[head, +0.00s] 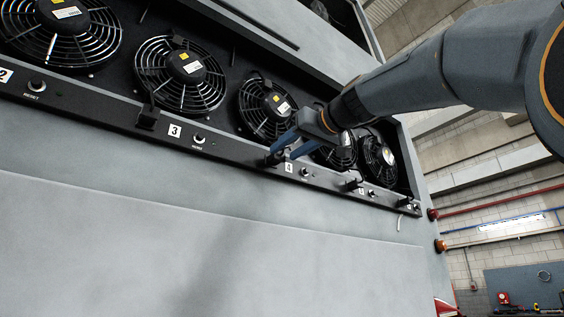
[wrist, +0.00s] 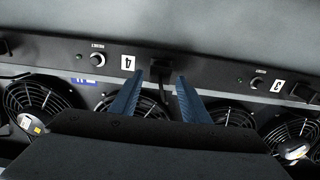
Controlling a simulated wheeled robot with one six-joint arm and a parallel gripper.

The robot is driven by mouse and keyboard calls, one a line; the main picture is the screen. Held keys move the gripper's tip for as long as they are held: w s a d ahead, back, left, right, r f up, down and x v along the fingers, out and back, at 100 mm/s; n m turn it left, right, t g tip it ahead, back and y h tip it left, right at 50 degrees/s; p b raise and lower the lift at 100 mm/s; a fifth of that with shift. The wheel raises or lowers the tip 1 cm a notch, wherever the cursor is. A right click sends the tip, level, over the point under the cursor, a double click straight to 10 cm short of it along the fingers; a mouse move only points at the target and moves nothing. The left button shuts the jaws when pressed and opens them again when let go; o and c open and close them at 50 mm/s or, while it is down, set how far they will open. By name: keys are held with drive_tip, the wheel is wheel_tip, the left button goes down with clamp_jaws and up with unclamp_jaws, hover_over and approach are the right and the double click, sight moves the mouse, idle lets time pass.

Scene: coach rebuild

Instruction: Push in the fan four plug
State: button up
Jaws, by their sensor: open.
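The fan four plug (wrist: 161,72) is a small black block on the dark panel rail, beside the white number 4 label (wrist: 128,62), which shows upside down in the wrist view. A dark cable runs from it toward the fans. In the head view the plug (head: 272,159) is partly hidden by my fingers, left of its label (head: 289,168). My gripper (wrist: 160,76) is open, with one blue finger on each side of the plug and gaps visible. In the head view my gripper (head: 285,153) is at the rail. I cannot tell how deep the plug sits.
Several caged fans, such as the fan by label 3 (head: 180,77), sit in the recess behind the rail. Another black plug (head: 148,117) stands beside the number 3 label (head: 175,131). A reset knob (wrist: 97,59) is near label 4. The grey coach side (head: 150,230) below is clear.

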drive_tip(key=b+v, duration=0.1)
drive_tip(key=v, duration=0.2)
drive_tip(key=shift+s+d, duration=0.1)
drive_tip(key=shift+s, duration=0.05)
idle(0.6)
